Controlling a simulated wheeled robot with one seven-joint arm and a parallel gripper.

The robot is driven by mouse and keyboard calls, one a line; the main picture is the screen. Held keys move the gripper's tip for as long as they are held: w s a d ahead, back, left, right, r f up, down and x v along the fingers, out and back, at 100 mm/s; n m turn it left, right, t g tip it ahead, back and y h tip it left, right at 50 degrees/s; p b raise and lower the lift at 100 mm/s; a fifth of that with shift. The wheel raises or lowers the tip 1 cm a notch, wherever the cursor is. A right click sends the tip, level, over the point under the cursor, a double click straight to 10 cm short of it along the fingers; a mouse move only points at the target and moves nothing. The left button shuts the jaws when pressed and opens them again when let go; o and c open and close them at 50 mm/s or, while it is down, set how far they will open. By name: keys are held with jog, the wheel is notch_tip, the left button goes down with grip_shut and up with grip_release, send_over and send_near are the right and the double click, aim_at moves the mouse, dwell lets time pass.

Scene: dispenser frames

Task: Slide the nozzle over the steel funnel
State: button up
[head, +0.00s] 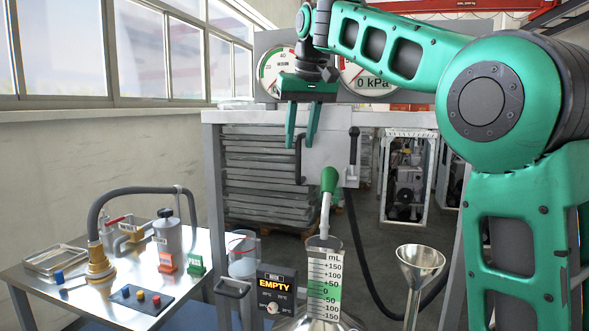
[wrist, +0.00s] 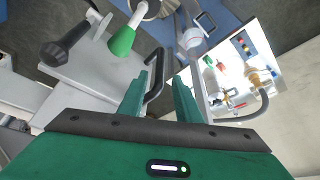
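The green nozzle (head: 329,181) sits at the front of a light grey box (head: 327,153) in the head view. Its pale spout points down at the clear measuring cylinder (head: 324,285). The nozzle also shows in the wrist view (wrist: 122,41), left of my fingers. The steel funnel (head: 420,264) stands apart to the right, wide mouth up. My gripper (head: 301,146) is open, fingers pointing down, up and left of the nozzle. A black curved handle (wrist: 156,76) on the box shows between the fingers in the wrist view; I cannot tell whether they touch it.
A black lever (head: 353,147) stands at the box's right side. A steel side table (head: 130,310) at left holds a hose, a brass fitting and a button panel. A display reading EMPTY (head: 276,290) stands left of the cylinder. Two gauges are behind my arm.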

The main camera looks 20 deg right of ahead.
aim_at(297, 165)
jog(key=x, duration=0.8)
jog(key=shift+w+d+f, duration=0.1)
jog(key=shift+d+f, duration=0.05)
jog(key=shift+f, duration=0.2)
grip_shut()
